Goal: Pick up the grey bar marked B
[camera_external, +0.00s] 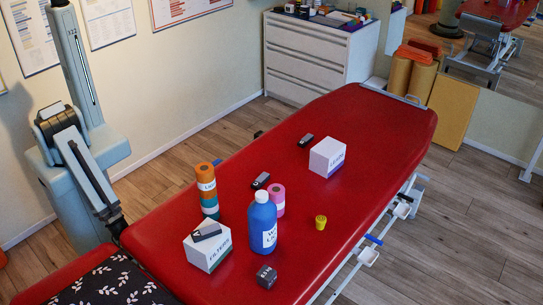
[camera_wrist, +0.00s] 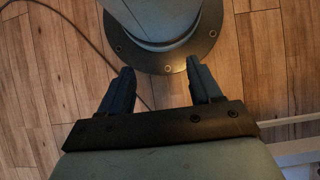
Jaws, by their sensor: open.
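One bar (camera_external: 207,231) lies on top of the white filters box (camera_external: 208,254). A second bar (camera_external: 261,180) lies on the table just behind the pink roll (camera_external: 277,200). A third bar (camera_external: 305,140) lies farther back, left of another white box (camera_external: 327,157). The letters are too small to tell which bar is B. My gripper (camera_wrist: 160,66) is open and empty in the wrist view, over the wooden floor, away from the bars.
The table's far end is clear. A drawer cabinet (camera_external: 310,55) stands behind.

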